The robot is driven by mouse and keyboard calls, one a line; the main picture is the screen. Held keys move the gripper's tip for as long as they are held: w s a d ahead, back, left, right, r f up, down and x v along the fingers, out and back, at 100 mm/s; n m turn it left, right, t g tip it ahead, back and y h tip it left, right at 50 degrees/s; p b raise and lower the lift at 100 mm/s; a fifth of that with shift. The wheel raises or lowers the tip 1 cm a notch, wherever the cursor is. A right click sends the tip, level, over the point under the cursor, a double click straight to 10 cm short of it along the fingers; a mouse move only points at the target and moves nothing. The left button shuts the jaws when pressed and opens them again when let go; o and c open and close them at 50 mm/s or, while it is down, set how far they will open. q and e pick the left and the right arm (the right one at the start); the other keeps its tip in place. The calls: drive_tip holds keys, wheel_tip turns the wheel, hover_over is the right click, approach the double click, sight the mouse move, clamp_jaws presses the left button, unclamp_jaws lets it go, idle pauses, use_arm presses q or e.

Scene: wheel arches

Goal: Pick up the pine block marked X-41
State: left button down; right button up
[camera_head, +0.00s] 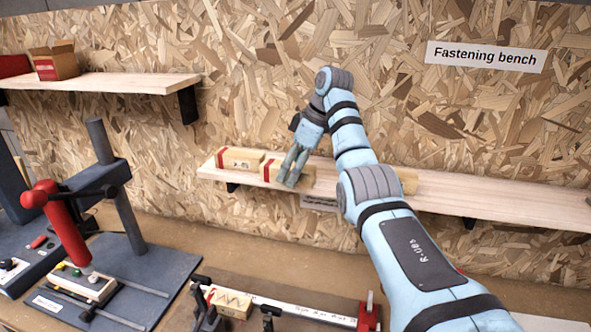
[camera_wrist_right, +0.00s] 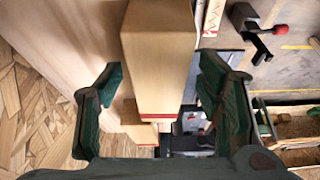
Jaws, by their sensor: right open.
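Two pine blocks with red bands lie on the long wall shelf in the head view: a left one (camera_head: 241,159) and a right one (camera_head: 271,172). Their markings are too small to read, so I cannot tell which is X-41. My right gripper (camera_head: 291,171) is at the right block and hides part of it. In the right wrist view my right gripper (camera_wrist_right: 160,92) is open, with a finger on each side of a pine block (camera_wrist_right: 158,50). Gaps show between the fingers and this block. Another red-banded block (camera_wrist_right: 146,132) shows beyond it. My left gripper is out of view.
The long shelf (camera_head: 480,205) runs right along the chipboard wall; another pine block (camera_head: 408,180) shows partly behind my right arm. Below, a banded block (camera_head: 230,302) sits in a bench fixture. A red-handled press (camera_head: 65,225) stands left. An upper shelf (camera_head: 110,82) holds a cardboard box (camera_head: 54,62).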

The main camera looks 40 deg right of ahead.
drive_tip(key=shift+w+a+f, duration=0.1)
drive_tip(key=shift+w+f, duration=0.2)
drive_tip(key=shift+f, duration=0.25)
drive_tip(key=shift+s, duration=0.15)
drive_tip(key=shift+c, duration=0.2)
